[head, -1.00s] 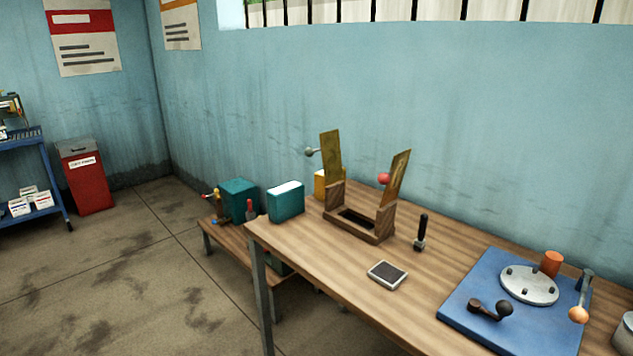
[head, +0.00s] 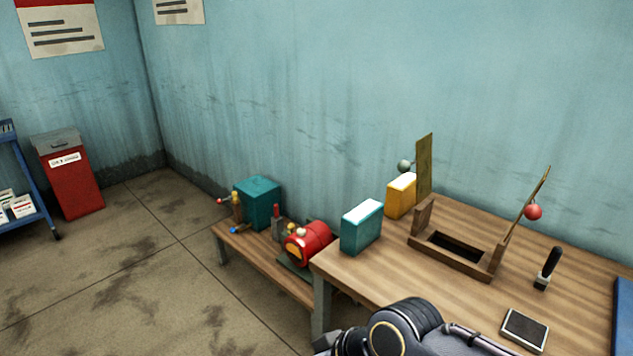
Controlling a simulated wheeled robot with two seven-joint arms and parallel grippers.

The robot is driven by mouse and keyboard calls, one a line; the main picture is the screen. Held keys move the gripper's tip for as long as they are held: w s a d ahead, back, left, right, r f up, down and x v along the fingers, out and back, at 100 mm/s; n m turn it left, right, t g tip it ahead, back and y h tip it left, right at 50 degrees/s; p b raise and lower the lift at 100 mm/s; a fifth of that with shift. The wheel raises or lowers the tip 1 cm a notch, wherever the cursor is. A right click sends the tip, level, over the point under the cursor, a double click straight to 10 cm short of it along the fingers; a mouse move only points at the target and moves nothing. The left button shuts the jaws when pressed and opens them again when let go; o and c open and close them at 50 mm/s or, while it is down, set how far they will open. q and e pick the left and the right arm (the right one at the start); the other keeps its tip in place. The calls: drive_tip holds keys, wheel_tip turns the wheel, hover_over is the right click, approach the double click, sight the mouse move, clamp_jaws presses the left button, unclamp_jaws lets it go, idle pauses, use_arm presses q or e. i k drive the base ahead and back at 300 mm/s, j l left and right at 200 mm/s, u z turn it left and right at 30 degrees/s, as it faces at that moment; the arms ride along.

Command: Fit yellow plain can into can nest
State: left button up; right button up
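The yellow plain can (head: 400,196) is a box-shaped can with a pale top. It stands upright on the table's back left part, beside the left brass plate (head: 425,165). A wooden frame with a dark rectangular opening, apparently the can nest (head: 483,274), sits on the table to the can's right. The opening looks empty. A second brass plate (head: 530,205) with a red ball leans outward at its right end. Part of my arm shows at the bottom, in front of the table; neither gripper can be made out.
A teal can (head: 361,232) stands at the table's left edge, left of the yellow can. A low bench (head: 260,260) holds a teal box and a red machine (head: 308,243).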

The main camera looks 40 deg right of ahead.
sight(481, 263)
drive_tip(key=i+j, duration=0.1)
drive_tip(key=i, duration=0.55)
drive_tip(key=i+j+z, duration=0.1)
drive_tip(key=i, duration=0.55)
drive_tip(key=i+l+z, duration=0.15)
drive_tip(key=i+z, duration=0.15)
drive_tip(key=z, duration=0.2)
drive_tip(key=i+z, duration=0.3)
drive_tip(key=z, duration=0.2)
drive_tip(key=i+j+z, duration=0.1)
drive_tip(key=i+z, duration=0.35)
drive_tip(key=i+j+z, duration=0.15)
drive_tip(key=z, duration=0.35)
drive_tip(key=i+z, duration=0.45)
drive_tip(key=i+j+z, duration=0.25)
drive_tip(key=z, duration=0.15)
